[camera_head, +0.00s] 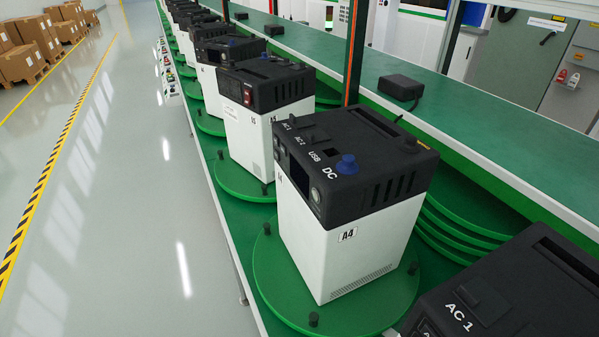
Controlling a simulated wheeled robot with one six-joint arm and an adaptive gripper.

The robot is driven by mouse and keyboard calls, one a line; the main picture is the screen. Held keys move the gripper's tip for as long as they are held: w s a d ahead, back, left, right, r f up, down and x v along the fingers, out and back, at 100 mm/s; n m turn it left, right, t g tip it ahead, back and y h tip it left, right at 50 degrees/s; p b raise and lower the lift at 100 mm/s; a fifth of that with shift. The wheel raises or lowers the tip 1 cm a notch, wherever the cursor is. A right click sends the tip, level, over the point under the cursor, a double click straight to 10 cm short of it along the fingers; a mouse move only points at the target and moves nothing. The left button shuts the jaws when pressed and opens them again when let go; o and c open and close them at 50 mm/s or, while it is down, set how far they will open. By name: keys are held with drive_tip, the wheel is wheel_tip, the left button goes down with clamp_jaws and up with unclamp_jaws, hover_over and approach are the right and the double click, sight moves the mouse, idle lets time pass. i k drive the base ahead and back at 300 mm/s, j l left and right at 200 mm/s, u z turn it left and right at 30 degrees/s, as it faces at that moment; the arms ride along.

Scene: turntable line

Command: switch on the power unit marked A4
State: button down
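The power unit marked A4 (345,258) stands upright on a green round turntable (268,275) in the middle of the view. It has a white lower body and a black top with the words AC 1, AC 2, USB and DC. A blue cap (347,165) sits on the top by DC. Its front panel faces left and shows a dark screen (299,175) and a round button (315,195), seen at a steep angle. I cannot tell whether the screen is lit. My gripper is not in view.
Several similar units stand in a row behind, the nearest being one with a red switch (248,93). Another black-topped unit (490,300) is cut off at lower right. A small black box (400,88) lies on the green shelf (480,120). The floor (130,200) at left is clear.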

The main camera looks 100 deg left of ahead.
sight(316, 196)
drive_tip(key=u, duration=2.05)
